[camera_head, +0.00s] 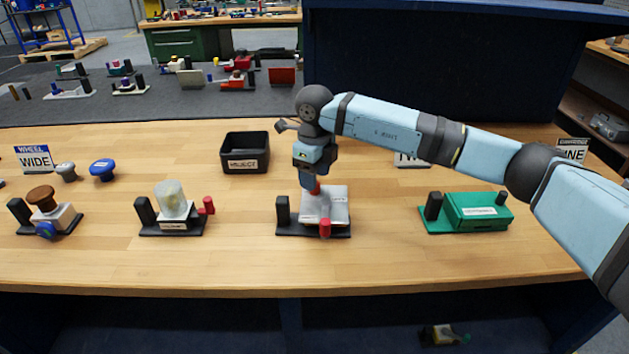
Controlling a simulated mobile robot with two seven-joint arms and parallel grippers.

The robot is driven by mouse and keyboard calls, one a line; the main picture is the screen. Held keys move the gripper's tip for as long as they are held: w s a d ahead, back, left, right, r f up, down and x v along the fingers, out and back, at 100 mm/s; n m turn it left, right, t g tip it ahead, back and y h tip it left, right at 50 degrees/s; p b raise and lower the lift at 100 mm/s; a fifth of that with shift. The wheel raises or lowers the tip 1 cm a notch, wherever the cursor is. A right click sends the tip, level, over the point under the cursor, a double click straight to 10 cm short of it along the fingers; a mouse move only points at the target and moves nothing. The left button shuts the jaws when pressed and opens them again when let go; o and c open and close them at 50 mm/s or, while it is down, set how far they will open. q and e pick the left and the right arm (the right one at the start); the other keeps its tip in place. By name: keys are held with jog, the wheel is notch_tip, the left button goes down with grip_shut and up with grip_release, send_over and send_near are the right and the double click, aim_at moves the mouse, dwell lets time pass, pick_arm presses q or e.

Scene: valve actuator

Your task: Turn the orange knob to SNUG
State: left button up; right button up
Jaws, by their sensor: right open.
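My right arm comes in from the right. Its open gripper (314,180) points down over the white valve actuator (338,204) at the middle of the bench. A small orange-red knob (315,188) shows at the fingertips on top of this actuator, partly hidden by the gripper. I cannot tell whether the fingers touch it. A red knob or handle (325,229) stands at the actuator's front. The actuator sits on a black base (290,230) with a black upright post (283,210) at its left. No SNUG mark is readable. My left gripper is not in view.
Left of it stands a fixture with a cloudy dome (172,200) and a red side handle (207,205). A brown-knobbed fixture (41,197) is at far left, a green box fixture (478,211) at right. A black reject bin (245,152) stands behind. The front bench strip is clear.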

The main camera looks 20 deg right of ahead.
jog(key=shift+f, duration=1.05)
jog(key=c, duration=0.9)
jog(key=shift+c, duration=0.2)
